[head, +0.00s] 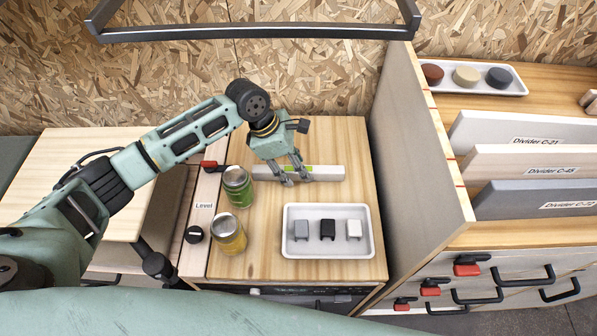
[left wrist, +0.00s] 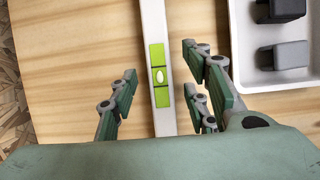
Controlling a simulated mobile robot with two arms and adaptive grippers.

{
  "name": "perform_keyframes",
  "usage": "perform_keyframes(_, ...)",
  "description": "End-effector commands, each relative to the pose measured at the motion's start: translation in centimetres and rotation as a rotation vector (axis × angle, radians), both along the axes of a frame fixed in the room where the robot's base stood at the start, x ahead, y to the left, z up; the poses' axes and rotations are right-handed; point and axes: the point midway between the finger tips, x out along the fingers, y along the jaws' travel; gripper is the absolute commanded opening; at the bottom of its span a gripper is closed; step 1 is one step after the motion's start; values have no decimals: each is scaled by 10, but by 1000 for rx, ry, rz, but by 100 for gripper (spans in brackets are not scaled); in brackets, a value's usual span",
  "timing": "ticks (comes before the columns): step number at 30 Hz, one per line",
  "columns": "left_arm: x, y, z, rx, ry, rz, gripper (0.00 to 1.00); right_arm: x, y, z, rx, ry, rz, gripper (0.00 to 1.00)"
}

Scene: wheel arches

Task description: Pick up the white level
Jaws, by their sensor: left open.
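The white level (head: 326,173) lies flat on the wooden counter in the head view, a long pale bar with a green vial window. In the left wrist view the level (left wrist: 154,35) runs up the picture, and its green window shows between my fingers. My left gripper (head: 290,183) is over the level with its fingers pointing down. In the left wrist view the left gripper (left wrist: 160,92) is open, with fingers on either side of the level and visible gaps on both sides. I cannot tell the exact fingertip height. My right gripper is not in view.
A green-labelled jar (head: 238,188) and a yellow jar (head: 228,234) stand left of the gripper. A white tray (head: 328,254) with three small blocks lies in front of the level. A tall wooden panel (head: 420,150) borders the counter on the right.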

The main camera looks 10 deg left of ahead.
Motion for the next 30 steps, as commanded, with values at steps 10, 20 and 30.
perform_keyframes(10, 0, -2, -5, 1, 0, 0, 39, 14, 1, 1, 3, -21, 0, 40)
perform_keyframes(20, 0, -2, -5, 1, 0, 0, 10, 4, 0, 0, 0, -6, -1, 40)
perform_keyframes(30, 1, -2, -4, 0, -1, -1, 0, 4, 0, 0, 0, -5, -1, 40)
